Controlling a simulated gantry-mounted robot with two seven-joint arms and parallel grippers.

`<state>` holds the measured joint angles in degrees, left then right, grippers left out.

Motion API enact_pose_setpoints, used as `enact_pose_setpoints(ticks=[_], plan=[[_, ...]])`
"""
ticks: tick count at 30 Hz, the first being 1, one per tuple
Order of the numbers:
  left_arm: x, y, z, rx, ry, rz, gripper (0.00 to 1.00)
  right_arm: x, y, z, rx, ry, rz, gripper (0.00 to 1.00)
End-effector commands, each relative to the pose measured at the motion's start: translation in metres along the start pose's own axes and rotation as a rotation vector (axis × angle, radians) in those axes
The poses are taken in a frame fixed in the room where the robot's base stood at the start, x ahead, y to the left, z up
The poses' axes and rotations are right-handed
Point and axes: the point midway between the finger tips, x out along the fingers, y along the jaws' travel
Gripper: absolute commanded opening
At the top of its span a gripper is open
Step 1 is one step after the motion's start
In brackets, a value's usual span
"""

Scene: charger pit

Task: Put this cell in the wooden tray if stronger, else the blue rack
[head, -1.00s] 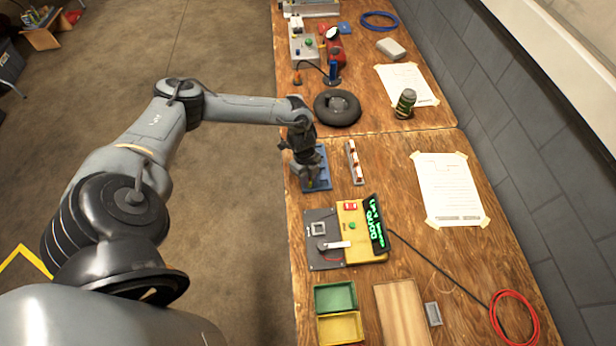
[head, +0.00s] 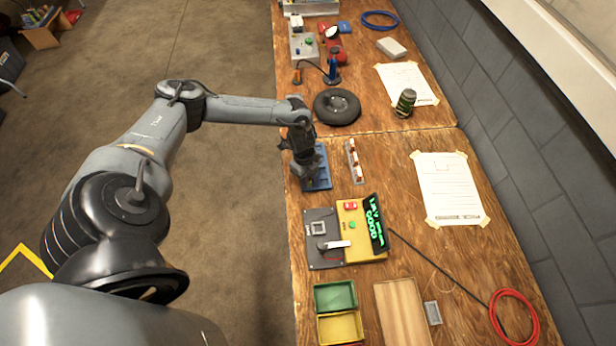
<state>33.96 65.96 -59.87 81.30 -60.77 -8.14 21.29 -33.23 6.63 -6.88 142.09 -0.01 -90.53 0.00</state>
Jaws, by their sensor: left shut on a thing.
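My left gripper (head: 308,174) points down over the blue rack (head: 325,180) and is shut. The cell between its fingers is too small and hidden to make out, and I cannot tell whether it touches the rack. The wooden tray (head: 400,312) lies at the front of the bench and looks empty. The yellow and dark grey tester (head: 350,236) stands between rack and tray. Its tilted black display (head: 375,224) shows green text that seems to include a voltage and "GOOD". My right gripper is out of view.
A narrow holder with white and orange pieces (head: 354,161) stands right of the blue rack. A green bin (head: 335,296) and a yellow bin (head: 340,328) sit left of the wooden tray. A black cable runs from the tester toward a red coil (head: 514,317).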

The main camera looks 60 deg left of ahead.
Motion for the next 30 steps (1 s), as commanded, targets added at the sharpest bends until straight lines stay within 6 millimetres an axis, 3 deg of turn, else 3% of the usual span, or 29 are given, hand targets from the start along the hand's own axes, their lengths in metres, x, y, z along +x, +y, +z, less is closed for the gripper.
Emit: enact_pose_setpoints(ticks=[3,4,9,30], plan=[[0.0000,-0.0001,0.0000,0.000,0.000,0.000,0.00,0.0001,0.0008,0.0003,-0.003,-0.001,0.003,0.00],[0.0000,-0.0001,0.0000,0.000,0.000,0.000,0.28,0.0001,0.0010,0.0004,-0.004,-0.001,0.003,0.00],[-0.0001,-0.0001,0.0001,0.000,0.000,0.000,0.53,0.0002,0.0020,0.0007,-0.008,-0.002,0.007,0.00],[-0.0067,-0.0001,-0.0009,0.000,0.000,0.000,0.53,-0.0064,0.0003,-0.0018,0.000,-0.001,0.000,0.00]])
